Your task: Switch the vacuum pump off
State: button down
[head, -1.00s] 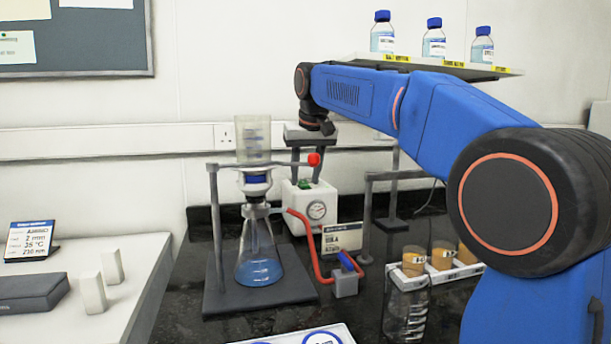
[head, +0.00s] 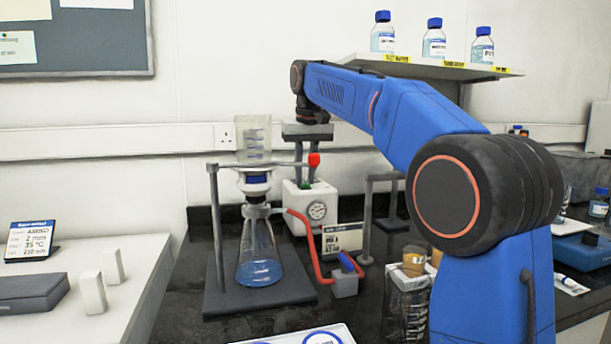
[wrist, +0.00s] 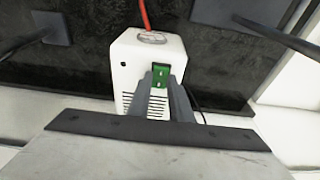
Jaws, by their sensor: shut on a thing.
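The vacuum pump (head: 322,200) is a white box with a round dial gauge and a red hose, standing at the back of the dark bench by the wall. Its green switch (wrist: 161,76) is on its upper part. My gripper (head: 306,184) points down at the pump from above, with its fingertips at the green switch. In the wrist view, the grey fingers (wrist: 159,84) stand on either side of the switch and are shut on it. The fingers partly cover the switch and the pump's top.
A filter flask (head: 259,258) with blue liquid stands on a clamp stand left of the pump. A red valve tube, a sign (head: 343,240) and a grey stand (head: 366,215) are close by on the right. A shelf (head: 430,68) with bottles hangs above.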

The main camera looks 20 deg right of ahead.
jog(key=shift+w+g, duration=0.25)
jog(key=shift+g, duration=0.35)
jog(key=shift+r, duration=0.1)
jog(key=c, duration=1.6)
grip_release()
jog(key=shift+s, duration=0.1)
jog(key=shift+s+t, duration=0.4)
jog(key=shift+t, duration=0.8)
jog(key=shift+s+t, duration=0.15)
jog(key=shift+t, duration=0.35)
